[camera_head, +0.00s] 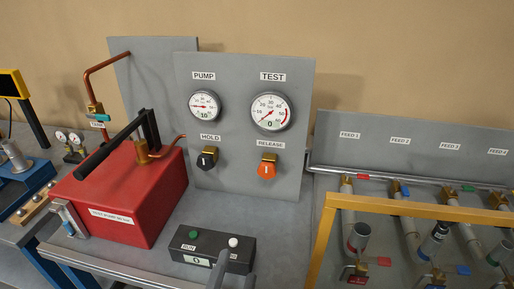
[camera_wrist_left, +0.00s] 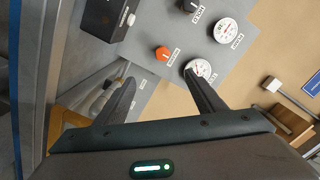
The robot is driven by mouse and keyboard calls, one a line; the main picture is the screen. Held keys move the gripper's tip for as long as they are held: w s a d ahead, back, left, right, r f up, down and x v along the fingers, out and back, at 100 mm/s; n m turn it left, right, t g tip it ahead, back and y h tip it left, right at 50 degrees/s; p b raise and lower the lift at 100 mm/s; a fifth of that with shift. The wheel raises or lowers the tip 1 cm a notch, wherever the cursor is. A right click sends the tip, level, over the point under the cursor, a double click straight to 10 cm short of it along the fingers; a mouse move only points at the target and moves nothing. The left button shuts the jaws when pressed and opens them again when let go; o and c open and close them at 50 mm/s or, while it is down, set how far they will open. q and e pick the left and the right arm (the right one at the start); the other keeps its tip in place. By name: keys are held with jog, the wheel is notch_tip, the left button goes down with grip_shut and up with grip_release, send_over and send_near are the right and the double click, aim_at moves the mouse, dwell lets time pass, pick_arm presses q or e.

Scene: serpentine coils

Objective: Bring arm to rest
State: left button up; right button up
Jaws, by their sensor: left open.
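My left gripper (camera_head: 234,274) shows only as grey finger ends at the bottom edge of the head view, in front of the black control box (camera_head: 185,247). In the left wrist view, the two dark fingers of my left gripper (camera_wrist_left: 163,88) stand wide apart with nothing held between them. Past the fingertips are the orange release knob (camera_wrist_left: 162,53) and the gauge panel (camera_wrist_left: 180,32). The control box also shows at upper left in the left wrist view (camera_wrist_left: 100,22). My right gripper is in neither view.
A red pump box (camera_head: 165,190) with a black handle (camera_head: 112,146) stands at left on the grey bench. A yellow frame (camera_head: 420,208) and several feed pipes are at right. A metal rail (camera_head: 120,272) runs along the front edge.

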pick_arm(q)
jog(key=s+a+f+n+g+y, duration=0.25)
jog(key=a+f+n+g, duration=0.35)
jog(key=a+f, duration=0.55)
jog(key=s+a+f+n+g, duration=0.2)
jog(key=s+a+f+g, duration=0.15)
jog(key=s+f, duration=0.3)
jog(key=s+a+f+n+g, duration=0.3)
jog(key=s+f+g, duration=0.2)
jog(key=s, duration=0.2)
notch_tip(320, 180, down, 30)
jog(key=r+b, duration=0.1)
jog(key=b, duration=0.2)
jog(key=s+a+f+g+b, duration=0.2)
jog(key=s+a+f+b, duration=0.1)
jog(key=s+f, duration=1.6)
notch_tip(320, 180, down, 3)
jog(key=shift+f+m, duration=0.2)
jog(key=shift+m, duration=0.2)
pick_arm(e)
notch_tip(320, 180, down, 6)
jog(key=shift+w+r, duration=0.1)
